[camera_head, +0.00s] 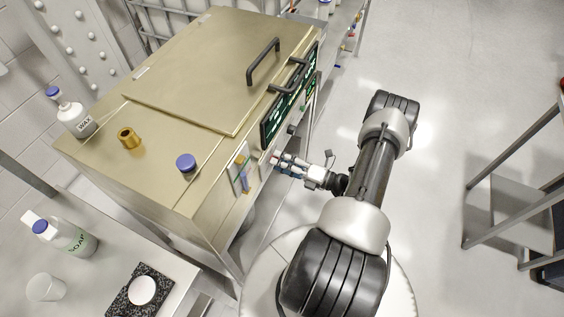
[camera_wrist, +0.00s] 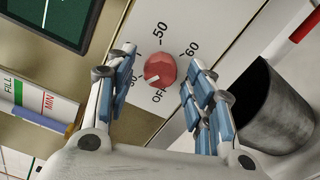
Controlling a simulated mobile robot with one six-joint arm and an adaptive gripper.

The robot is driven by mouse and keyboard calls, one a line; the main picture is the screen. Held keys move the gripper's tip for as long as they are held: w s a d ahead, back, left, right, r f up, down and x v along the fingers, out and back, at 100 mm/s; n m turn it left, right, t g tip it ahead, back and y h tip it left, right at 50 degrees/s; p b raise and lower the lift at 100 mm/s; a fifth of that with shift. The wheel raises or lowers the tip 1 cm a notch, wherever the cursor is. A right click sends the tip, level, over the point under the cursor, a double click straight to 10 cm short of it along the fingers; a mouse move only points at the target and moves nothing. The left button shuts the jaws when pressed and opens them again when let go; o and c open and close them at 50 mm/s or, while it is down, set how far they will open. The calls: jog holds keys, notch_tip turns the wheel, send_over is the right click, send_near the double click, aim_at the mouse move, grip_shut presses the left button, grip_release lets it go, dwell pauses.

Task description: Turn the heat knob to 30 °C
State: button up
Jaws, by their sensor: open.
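The heat knob (camera_wrist: 160,66) is a round red dial on a pale panel in the wrist view. The panel shows 50, 60 and OFF; another number at left is partly hidden behind a finger. A white mark on the knob points down-left, roughly between OFF and that number. My gripper (camera_wrist: 163,62) is open, with one blue-padded finger on each side of the knob. Whether the pads touch it I cannot tell. In the head view my gripper (camera_head: 284,162) is at the front of the tan bath cabinet (camera_head: 150,172).
A FILL/MIN level gauge (camera_wrist: 35,108) and a dark screen (camera_wrist: 48,20) are left of the knob. A grey metal cylinder (camera_wrist: 275,108) stands at right. A black lid handle (camera_head: 262,62) and a blue cap (camera_head: 186,162) are on the cabinet.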

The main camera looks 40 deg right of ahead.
jog(key=v, duration=1.2)
dwell(0.6)
